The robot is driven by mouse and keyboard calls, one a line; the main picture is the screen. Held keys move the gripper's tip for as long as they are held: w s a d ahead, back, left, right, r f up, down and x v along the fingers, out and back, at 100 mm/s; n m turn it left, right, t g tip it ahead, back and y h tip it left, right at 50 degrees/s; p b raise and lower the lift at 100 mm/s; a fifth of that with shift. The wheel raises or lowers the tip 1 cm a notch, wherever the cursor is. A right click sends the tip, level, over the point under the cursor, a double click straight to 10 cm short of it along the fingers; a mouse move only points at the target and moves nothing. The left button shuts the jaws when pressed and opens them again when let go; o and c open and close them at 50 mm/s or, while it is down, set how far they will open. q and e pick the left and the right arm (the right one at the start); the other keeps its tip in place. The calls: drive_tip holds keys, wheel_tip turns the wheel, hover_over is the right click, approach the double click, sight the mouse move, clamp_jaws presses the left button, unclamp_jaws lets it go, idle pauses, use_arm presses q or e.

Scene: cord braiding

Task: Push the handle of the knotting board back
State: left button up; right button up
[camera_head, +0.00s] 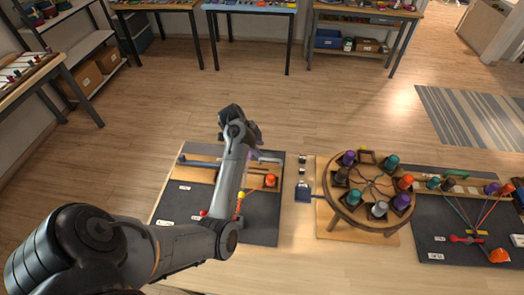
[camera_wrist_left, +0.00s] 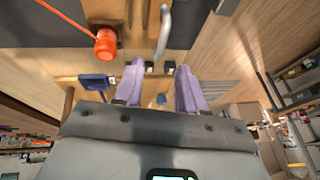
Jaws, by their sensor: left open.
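The knotting board (camera_head: 199,174) is a wooden board on a dark mat left of centre, partly hidden by my left arm. In the left wrist view, a grey bent rod (camera_wrist_left: 163,32), apparently its handle, points down toward the gap between my fingers. An orange spool (camera_head: 270,180) stands at the board's right end; it also shows in the left wrist view (camera_wrist_left: 105,45). My left gripper (camera_head: 264,157) is over the board's far right part, its two purple fingers (camera_wrist_left: 158,87) apart with nothing between them. I cannot tell whether a finger touches the rod. My right gripper is out of view.
A round braiding stand (camera_head: 340,210) with several coloured bobbins is to the right, with a small blue object (camera_head: 303,193) between it and the mat. A second dark mat (camera_head: 440,240) with cords lies at far right. The floor beyond the table is clear.

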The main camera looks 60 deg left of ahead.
use_arm(q)
drive_tip(key=shift+v, duration=1)
drive_tip(key=shift+s, duration=0.1)
drive_tip(key=s+d+f+n, duration=0.1)
drive_tip(key=s+d+n, duration=0.1)
drive_tip(key=s+d, duration=0.6)
drive_tip(key=s+d+f+n+g+y, duration=0.15)
drive_tip(key=s+d, duration=0.25)
drive_tip(key=d, duration=0.9)
drive_tip(key=s+d+f+n, duration=0.1)
drive_tip(key=s+d+n, duration=0.2)
drive_tip(key=s+d, duration=0.55)
wheel_tip(320, 180, up, 24)
drive_tip(key=w+d+p, duration=0.1)
drive_tip(key=d+p, duration=0.1)
drive_tip(key=p, duration=2.2)
drive_tip(key=shift+d+r+p, duration=0.2)
drive_tip(key=shift+d+p, duration=0.15)
